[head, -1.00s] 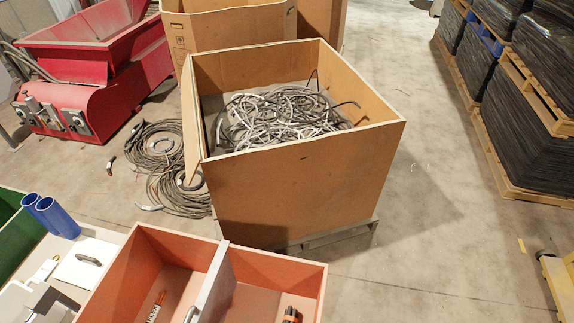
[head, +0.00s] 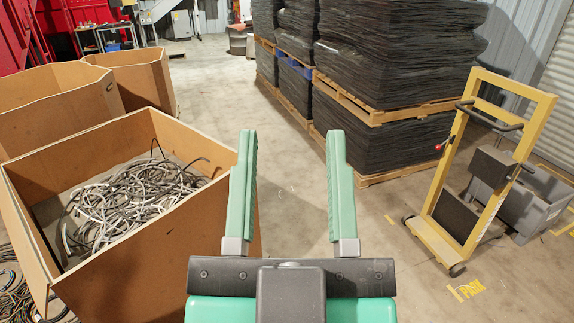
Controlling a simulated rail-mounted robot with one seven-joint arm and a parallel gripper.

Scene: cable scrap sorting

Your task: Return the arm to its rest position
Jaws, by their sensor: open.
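My gripper (head: 290,140) is in the lower middle of the head view, with two green fingers pointing up the picture. The fingers are spread wide apart and nothing is between them. The left finger overlaps the right side of a large cardboard box in the picture. Whether it touches the box cannot be told. The rest of my arm is not visible beyond the dark and green gripper body.
The open cardboard box (head: 170,262) holds a tangle of grey cables (head: 125,205). More boxes stand behind it. Black wrapped stacks (head: 385,145) on pallets stand at the back. A yellow trolley (head: 445,215) and grey bin (head: 528,205) stand right. Concrete floor between is clear.

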